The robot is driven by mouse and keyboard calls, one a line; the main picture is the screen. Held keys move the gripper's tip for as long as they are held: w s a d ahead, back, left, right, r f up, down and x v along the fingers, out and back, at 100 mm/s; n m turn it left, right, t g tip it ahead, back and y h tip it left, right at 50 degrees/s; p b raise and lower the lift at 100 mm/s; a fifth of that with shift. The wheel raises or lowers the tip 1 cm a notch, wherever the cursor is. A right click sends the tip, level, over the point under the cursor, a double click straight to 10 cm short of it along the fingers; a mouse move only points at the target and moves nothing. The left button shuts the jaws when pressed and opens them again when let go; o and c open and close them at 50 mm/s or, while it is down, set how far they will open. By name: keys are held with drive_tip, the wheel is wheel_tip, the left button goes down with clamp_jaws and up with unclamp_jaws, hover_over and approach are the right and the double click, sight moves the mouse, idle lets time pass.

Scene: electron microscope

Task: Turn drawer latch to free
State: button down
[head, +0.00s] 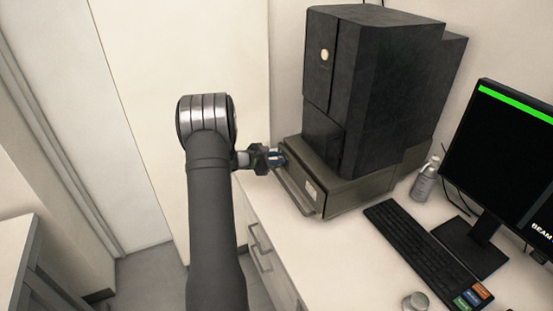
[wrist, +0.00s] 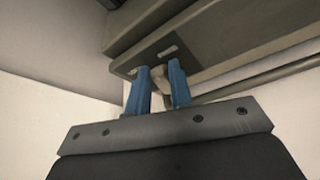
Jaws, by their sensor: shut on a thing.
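The grey-green drawer unit (head: 345,187) sits on the counter under the black microscope housing. Its drawer front, with a bar handle (head: 296,190) and a small white label, faces the left. My gripper (head: 276,157) is at the far left end of the drawer front. In the wrist view, the two blue fingers of my gripper (wrist: 162,88) are shut on a small pale latch (wrist: 160,80) that stands out from a dark plate (wrist: 155,58) on the drawer front. The fingers hide much of the latch, so its exact angle is hard to tell.
The bar handle also runs close to the right of my fingers in the wrist view (wrist: 245,84). The black housing (head: 375,85) rises above the drawer. A keyboard (head: 425,250), monitor (head: 505,160), bottle (head: 425,180) and round knob (head: 416,301) stand to the right.

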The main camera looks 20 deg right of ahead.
drive_tip(key=c, duration=1.4)
unclamp_jaws()
drive_tip(key=v, duration=1.7)
drive_tip(key=shift+a, duration=0.2)
